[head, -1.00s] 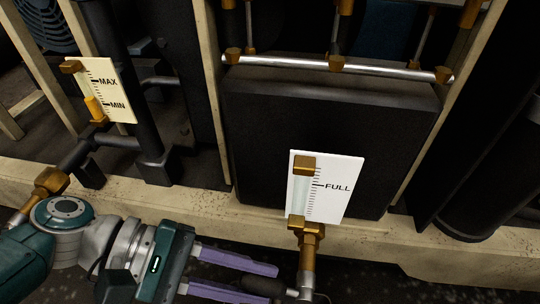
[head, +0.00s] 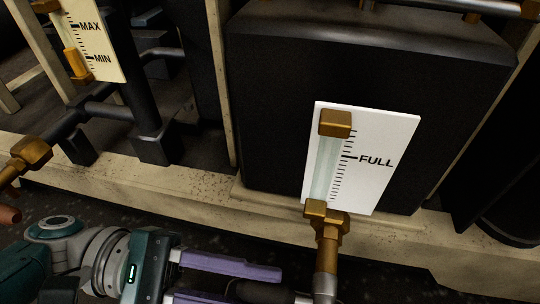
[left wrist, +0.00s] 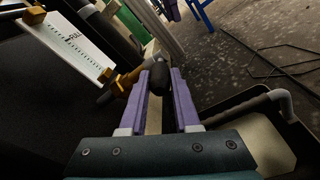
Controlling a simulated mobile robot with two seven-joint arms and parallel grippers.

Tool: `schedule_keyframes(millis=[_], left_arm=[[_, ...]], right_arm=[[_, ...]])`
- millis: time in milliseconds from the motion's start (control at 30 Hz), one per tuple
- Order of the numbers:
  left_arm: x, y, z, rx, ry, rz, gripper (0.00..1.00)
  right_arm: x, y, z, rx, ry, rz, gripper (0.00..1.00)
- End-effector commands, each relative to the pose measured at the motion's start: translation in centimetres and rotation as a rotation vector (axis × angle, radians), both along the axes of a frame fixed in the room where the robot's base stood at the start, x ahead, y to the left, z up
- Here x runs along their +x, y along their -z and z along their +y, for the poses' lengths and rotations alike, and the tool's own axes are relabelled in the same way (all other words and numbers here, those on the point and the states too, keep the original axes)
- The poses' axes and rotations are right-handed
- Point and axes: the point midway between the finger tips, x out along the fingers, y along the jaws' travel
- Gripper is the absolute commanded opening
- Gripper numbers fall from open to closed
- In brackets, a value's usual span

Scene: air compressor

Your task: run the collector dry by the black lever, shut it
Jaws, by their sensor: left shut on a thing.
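The black lever (head: 262,292) lies below the collector's sight gauge, beside the vertical drain pipe (head: 326,270). My left gripper (head: 268,286) is shut on its dark grip. In the left wrist view the black grip (left wrist: 159,78) sits between the purple fingertips (left wrist: 166,82). The white gauge plate (head: 382,160) marked FULL stands upright, with a pale glass tube (head: 325,172) between brass fittings. I cannot make out a liquid level in the tube. The dark collector tank (head: 270,90) is behind it. My right gripper is not in view.
A yellowish MAX/MIN gauge (head: 97,45) and dark pipes (head: 135,85) stand at left. A beige frame rail (head: 190,190) runs behind the lever. In the left wrist view, a dark-rimmed tray with a pale inside (left wrist: 262,148) and a grey bent pipe (left wrist: 280,100) are at right.

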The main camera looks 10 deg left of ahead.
Motion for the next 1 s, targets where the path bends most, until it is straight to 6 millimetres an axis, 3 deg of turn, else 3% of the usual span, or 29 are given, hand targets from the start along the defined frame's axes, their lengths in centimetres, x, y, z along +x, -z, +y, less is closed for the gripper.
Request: schedule_keyframes(millis=[167, 200, 433, 767, 1000], left_arm=[[-0.1, 0.5, 0.1, 0.015, -0.005, 0.011, 0.0], [-0.1, 0.6, 0.1, 0.015, -0.005, 0.012, 0.34], [-0.1, 0.4, 0.1, 0.012, -0.002, 0.008, 0.59], [-0.1, 0.2, 0.7, 0.009, -0.002, 0.005, 0.59], [-0.3, 0.1, 4.7, 0.012, -0.004, 0.006, 0.59]], right_arm=[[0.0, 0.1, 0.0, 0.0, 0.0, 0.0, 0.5], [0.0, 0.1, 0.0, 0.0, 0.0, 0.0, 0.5], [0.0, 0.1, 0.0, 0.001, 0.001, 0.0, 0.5], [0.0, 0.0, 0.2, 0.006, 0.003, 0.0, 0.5], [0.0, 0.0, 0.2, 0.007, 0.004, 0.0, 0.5]])
